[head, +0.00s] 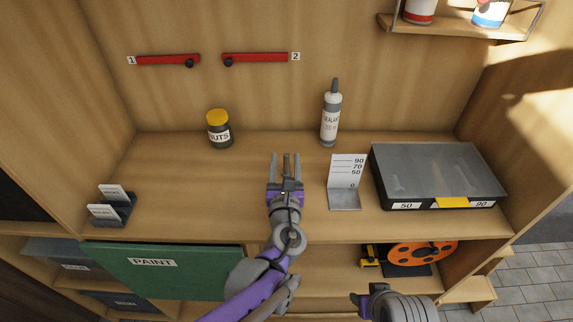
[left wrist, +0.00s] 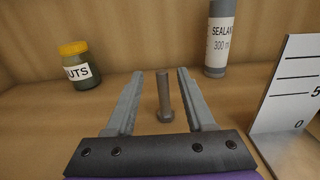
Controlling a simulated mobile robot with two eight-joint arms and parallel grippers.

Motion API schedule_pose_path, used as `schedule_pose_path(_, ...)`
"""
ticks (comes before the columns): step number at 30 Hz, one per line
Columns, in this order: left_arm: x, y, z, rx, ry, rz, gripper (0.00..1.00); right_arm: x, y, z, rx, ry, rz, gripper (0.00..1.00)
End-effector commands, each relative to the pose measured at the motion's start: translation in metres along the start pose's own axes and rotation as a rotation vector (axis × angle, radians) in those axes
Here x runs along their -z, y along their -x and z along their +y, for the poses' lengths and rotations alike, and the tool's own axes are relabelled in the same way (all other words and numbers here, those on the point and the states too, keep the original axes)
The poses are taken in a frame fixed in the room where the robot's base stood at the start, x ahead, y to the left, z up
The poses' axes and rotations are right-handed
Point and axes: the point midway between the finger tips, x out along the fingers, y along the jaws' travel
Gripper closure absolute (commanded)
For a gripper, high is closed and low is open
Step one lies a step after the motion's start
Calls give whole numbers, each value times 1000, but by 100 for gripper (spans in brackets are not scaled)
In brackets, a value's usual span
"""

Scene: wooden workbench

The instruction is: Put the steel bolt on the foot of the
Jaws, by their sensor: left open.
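The steel bolt (left wrist: 164,98) stands upright on its head on the bench, between the two fingers of my left gripper (left wrist: 158,75) in the left wrist view. The fingers are apart, with a gap on each side of the bolt. In the head view my left gripper (head: 285,156) is over the middle of the bench. A white height gauge (head: 347,172) marked 0, 50, 70 and 90 stands to its right, with a flat grey foot (head: 344,200). It also shows in the left wrist view (left wrist: 290,90).
A dark case (head: 437,172) labelled 50 and 90 lies right of the gauge. A sealant tube (head: 330,118) and a nuts jar (head: 219,130) stand at the back. Small card holders (head: 112,212) sit at left. A green paint panel (head: 165,270) is below the bench's front edge.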

Motion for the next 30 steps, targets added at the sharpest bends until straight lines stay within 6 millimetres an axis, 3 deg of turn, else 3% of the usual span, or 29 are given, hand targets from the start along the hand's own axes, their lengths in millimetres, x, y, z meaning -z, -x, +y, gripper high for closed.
schedule_pose_path(12, -1, -50, -3, -2, 1, 0, 46, 3, 4, 0, 0, 0, 2, 52)
schedule_pose_path(21, -1, -55, -3, -1, 2, 0, 46, 3, 4, 0, 0, 0, 2, 52)
schedule_pose_path(30, -1, -55, -3, -1, 2, 0, 98, 3, 4, 0, 0, 0, 2, 52)
